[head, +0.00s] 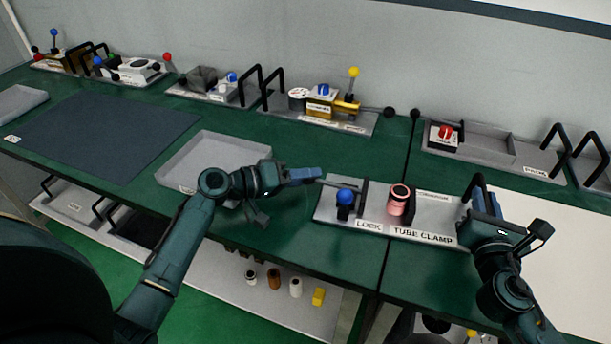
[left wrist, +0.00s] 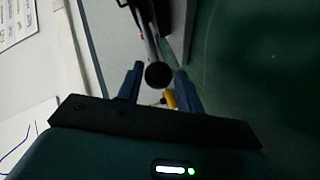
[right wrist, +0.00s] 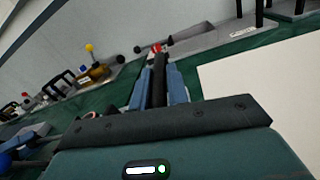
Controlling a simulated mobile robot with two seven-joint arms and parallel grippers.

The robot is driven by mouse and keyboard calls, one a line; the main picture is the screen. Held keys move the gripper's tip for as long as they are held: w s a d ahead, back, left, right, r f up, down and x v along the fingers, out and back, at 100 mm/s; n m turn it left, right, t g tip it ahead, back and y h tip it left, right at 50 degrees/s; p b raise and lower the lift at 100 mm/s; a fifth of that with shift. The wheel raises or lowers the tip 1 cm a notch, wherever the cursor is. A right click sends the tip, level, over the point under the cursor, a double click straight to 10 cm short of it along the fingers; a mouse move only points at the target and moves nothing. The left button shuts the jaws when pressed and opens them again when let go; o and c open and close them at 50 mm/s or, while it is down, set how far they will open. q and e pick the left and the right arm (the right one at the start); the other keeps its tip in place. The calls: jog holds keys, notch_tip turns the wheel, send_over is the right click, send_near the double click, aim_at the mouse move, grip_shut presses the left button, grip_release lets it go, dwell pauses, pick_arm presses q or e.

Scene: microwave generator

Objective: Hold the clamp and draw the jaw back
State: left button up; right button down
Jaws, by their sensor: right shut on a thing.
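The tube clamp (head: 437,214) is a grey fixture at the front of the green bench, labelled LOCK and TUBE CLAMP. A blue-knobbed lock lever (head: 345,196) stands at its left and a pinkish tube (head: 399,199) at its middle. My right gripper (head: 484,205) is shut on the black handle at the clamp's right end; the black handle bar (right wrist: 160,80) shows between its fingers. My left gripper (head: 316,174) is open at the left end of the clamp's rod. The rod's black end knob (left wrist: 158,75) appears between the fingers, with gaps on both sides.
An empty grey tray (head: 205,160) lies left of the clamp, beneath my left forearm. Other fixtures with knobs and handles (head: 330,112) line the back of the bench. A dark mat (head: 110,135) lies at left and a white sheet (head: 560,240) at right.

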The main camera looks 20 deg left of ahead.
pick_arm(q)
jog(key=v, duration=1.2)
pick_arm(e)
jog(key=shift+d+f, duration=0.1)
jog(key=shift+f, duration=0.25)
pick_arm(q)
jog(key=shift+w, duration=0.15)
pick_arm(e)
jog(key=c, duration=1.6)
grip_release()
jog(key=o, duration=0.3)
jog(key=shift+r, duration=0.2)
jog(key=s, duration=0.4)
jog(key=s+d, duration=0.1)
jog(key=s, duration=0.7)
jog(key=shift+d, duration=0.2)
